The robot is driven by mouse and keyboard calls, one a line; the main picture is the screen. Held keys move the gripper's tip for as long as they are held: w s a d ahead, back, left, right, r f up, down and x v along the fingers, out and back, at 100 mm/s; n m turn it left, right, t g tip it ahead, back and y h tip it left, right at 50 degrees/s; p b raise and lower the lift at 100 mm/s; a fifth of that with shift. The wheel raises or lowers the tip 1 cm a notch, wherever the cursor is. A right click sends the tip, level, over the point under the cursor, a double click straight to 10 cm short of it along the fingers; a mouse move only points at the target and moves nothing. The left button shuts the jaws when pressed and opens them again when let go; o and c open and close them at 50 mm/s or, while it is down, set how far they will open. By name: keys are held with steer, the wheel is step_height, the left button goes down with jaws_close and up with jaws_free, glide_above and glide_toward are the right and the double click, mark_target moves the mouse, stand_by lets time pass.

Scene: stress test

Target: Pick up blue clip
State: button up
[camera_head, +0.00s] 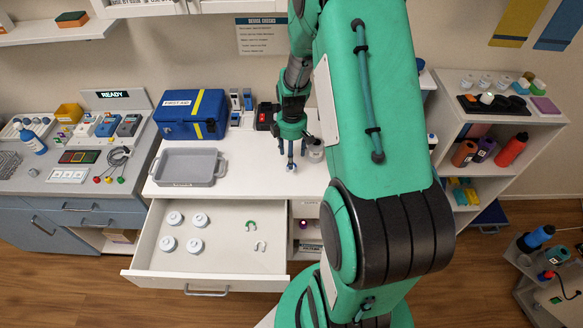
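My gripper (290,160) points down over the white counter, right of the grey tray. A small pale, bluish-white thing (291,168) shows at its fingertips. It is too small to tell what it is, or whether the fingers hold it. I cannot make out a clearly blue clip. The open drawer (225,262) below the counter holds a green horseshoe-shaped piece (251,224) and a whitish one (260,245). My arm hides part of the counter and what is behind it on the right.
Several white round pieces (168,243) lie in the drawer's left half. The empty-looking grey tray (187,167) sits at the counter's left, with a blue first aid box (190,114) behind it. Small devices (264,116) and a greyish cup (316,150) stand near my gripper.

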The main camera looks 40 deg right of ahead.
steer(key=shift+f, duration=0.1)
steer(key=shift+s+f+b, duration=0.15)
steer(key=shift+f+b, duration=0.45)
steer(key=shift+f, duration=1.95)
steer(key=c, duration=0.8)
